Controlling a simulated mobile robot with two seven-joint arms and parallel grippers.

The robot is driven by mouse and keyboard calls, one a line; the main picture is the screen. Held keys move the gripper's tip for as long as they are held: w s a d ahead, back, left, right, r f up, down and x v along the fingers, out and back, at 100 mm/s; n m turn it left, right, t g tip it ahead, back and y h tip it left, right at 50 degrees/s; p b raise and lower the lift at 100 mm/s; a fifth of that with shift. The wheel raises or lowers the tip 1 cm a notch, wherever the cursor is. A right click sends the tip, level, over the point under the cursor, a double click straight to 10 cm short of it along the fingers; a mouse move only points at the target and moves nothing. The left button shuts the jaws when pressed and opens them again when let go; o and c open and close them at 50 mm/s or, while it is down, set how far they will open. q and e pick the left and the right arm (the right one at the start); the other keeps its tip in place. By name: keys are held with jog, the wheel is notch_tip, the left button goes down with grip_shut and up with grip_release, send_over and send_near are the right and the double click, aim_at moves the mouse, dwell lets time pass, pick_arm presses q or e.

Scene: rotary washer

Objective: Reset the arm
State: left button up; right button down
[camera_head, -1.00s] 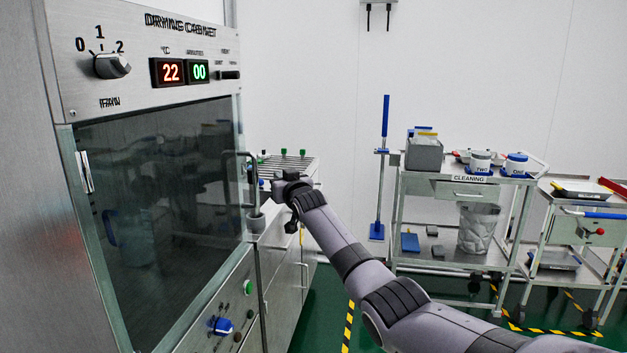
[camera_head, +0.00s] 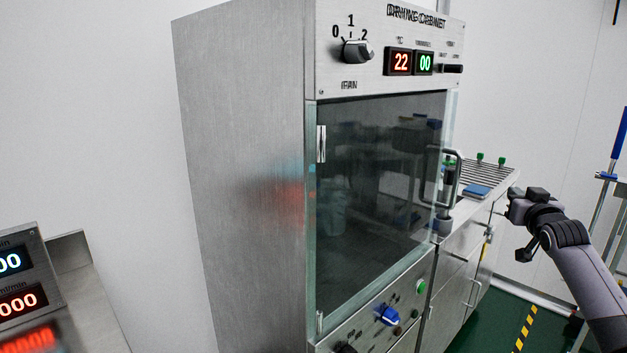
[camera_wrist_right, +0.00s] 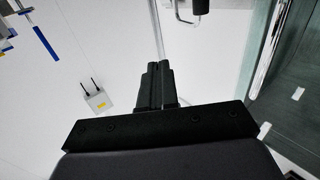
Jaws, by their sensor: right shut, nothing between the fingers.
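My right arm comes in from the lower right of the head view. Its dark gripper (camera_head: 514,208) is in front of the counter to the right of the drying cabinet (camera_head: 240,170), apart from the cabinet door handle (camera_head: 447,190). In the right wrist view the two black fingers (camera_wrist_right: 157,72) are together with nothing between them. My left gripper is not in view.
The cabinet's glass door (camera_head: 375,200) is closed. A rack counter (camera_head: 490,178) with green-topped items and a blue item (camera_head: 476,191) stands beyond it. Display units (camera_head: 20,280) are at lower left. A white box with antennas (camera_wrist_right: 96,100) is on the wall.

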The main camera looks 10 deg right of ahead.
jog(key=s+a+f+n+g+y, duration=0.15)
jog(key=s+a+f, duration=0.25)
jog(key=a+f, duration=0.4)
jog(key=s+a+f+n+g+y+p, duration=0.15)
jog(key=s+a+f, duration=0.35)
jog(key=f, duration=0.5)
jog(key=s+a+f+n+y, duration=0.2)
jog(key=a+f, duration=0.5)
jog(key=f, duration=0.2)
jog(key=s+a+f+g+y, duration=0.1)
jog(key=s+a+f, duration=0.2)
jog(key=s+a, duration=0.2)
jog(key=s+a+f+g+y, duration=0.1)
jog(key=s+a, duration=0.4)
jog(key=s, duration=0.7)
jog(key=s+a+f+n+g+y, duration=0.1)
jog(key=s+a+f, duration=0.3)
jog(key=s, duration=0.5)
jog(key=shift+s+a+f+g+p, duration=0.2)
jog(key=shift+a+f+g+p, duration=0.15)
jog(key=shift+a, duration=0.75)
